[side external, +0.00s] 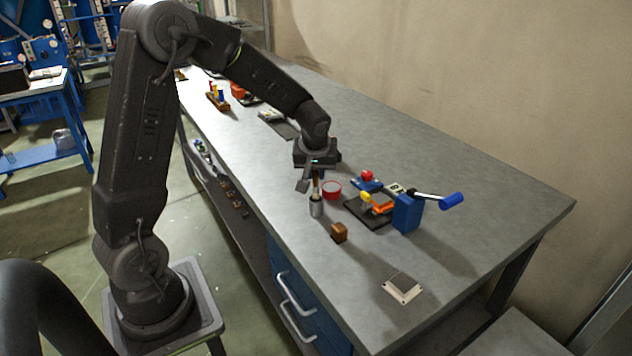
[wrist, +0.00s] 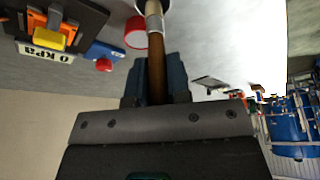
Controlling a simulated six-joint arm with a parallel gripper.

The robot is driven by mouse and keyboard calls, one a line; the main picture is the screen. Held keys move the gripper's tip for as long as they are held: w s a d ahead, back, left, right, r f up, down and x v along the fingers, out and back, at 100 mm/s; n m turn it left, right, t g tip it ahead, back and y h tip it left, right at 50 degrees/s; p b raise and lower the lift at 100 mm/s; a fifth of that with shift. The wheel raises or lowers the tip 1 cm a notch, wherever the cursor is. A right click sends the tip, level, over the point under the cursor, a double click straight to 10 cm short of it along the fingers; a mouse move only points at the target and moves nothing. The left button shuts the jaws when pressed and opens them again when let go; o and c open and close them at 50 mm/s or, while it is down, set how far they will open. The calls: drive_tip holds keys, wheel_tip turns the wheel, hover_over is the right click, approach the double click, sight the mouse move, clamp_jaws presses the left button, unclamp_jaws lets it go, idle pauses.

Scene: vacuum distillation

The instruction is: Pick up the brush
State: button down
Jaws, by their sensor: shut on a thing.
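The brush (side external: 316,185) stands upright in a small grey metal cup (side external: 316,207) on the workbench. My gripper (side external: 315,172) is above the cup, pointing down, with its jaws shut on the brush handle. In the wrist view the brown wooden handle (wrist: 156,75) lies between the two blue-grey fingers of my gripper (wrist: 155,80). The pale ferrule (wrist: 153,12) runs toward the top edge of that view. The bristle end is hidden, and I cannot tell whether it rests on the cup's bottom.
A black plate (side external: 368,212) with orange and yellow parts, a blue block with a blue-handled crank (side external: 407,213), and a wooden block (side external: 339,232) are near. The bench's front right is mostly clear.

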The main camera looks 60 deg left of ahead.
drive_tip(key=s+a+r, duration=0.7)
drive_tip(key=s, duration=0.1)
drive_tip(key=shift+s+a, duration=0.35)
drive_tip(key=shift+s, duration=0.05)
drive_tip(key=shift+w, duration=0.1)
idle(1.3)
drive_tip(key=w+d+f, duration=0.1)
drive_tip(key=w+d, duration=0.1)
drive_tip(key=w, duration=0.6)
drive_tip(key=w+d+f, duration=0.1)
drive_tip(key=w+d, duration=0.1)
drive_tip(key=w, duration=0.6)
drive_tip(key=shift+a+f, duration=0.15)
drive_tip(key=shift+f, duration=2.7)
drive_tip(key=shift+f, duration=0.6)
wheel_tip(320, 180, up, 7)
